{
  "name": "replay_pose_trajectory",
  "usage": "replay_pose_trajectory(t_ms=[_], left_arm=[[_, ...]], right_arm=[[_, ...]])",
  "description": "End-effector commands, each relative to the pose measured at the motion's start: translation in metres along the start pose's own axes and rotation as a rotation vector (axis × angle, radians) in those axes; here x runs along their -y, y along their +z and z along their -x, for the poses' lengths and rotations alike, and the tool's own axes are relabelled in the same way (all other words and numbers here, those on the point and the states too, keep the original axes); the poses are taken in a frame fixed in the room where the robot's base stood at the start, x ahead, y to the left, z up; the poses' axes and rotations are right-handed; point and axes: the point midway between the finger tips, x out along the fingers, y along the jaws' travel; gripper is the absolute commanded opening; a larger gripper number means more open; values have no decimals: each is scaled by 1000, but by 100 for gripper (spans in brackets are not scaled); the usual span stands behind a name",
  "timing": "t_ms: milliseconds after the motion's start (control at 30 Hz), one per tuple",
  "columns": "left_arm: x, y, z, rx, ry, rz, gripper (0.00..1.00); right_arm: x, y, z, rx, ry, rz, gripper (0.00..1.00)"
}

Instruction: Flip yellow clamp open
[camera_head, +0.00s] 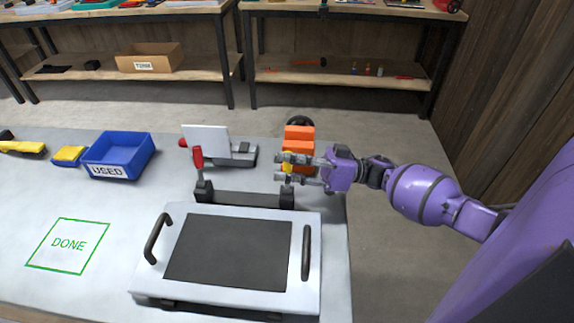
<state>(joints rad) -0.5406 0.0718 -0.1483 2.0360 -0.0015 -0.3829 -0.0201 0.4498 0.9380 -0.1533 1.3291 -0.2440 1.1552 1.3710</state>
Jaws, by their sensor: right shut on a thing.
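The yellow clamp (286,168) stands at the back right corner of a grey panel (145,284) with a black inset and two black handles. Only a small yellow part of it shows between the fingers. My right gripper (287,170) comes in from the right and is shut on this yellow part. The clamp's black base (287,196) sits below the fingers. A matching clamp with an upright red handle (197,157) stands at the back left of the panel. My left gripper is out of view.
Orange blocks (299,133) stand just behind my right gripper. A grey device with a white plate (206,140) is behind the panel. A blue USED bin (128,150) and a green DONE square (69,245) are at left. Shelves line the back.

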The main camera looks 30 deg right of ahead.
Motion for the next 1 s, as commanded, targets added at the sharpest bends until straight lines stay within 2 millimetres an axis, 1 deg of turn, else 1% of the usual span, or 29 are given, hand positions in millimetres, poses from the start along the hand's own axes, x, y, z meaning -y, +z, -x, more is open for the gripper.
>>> replay_pose_trajectory(t_ms=[233,600,633,767,1000], left_arm=[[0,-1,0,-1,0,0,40],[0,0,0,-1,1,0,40],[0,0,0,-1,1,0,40],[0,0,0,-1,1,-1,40],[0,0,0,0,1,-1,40]], right_arm=[[-3,1,1,-7,8,-45,0],[-4,1,2,-9,10,-50,0],[-4,1,2,-9,10,-49,20],[-4,1,1,-9,10,-48,37],[-4,0,1,-9,8,-46,38]])
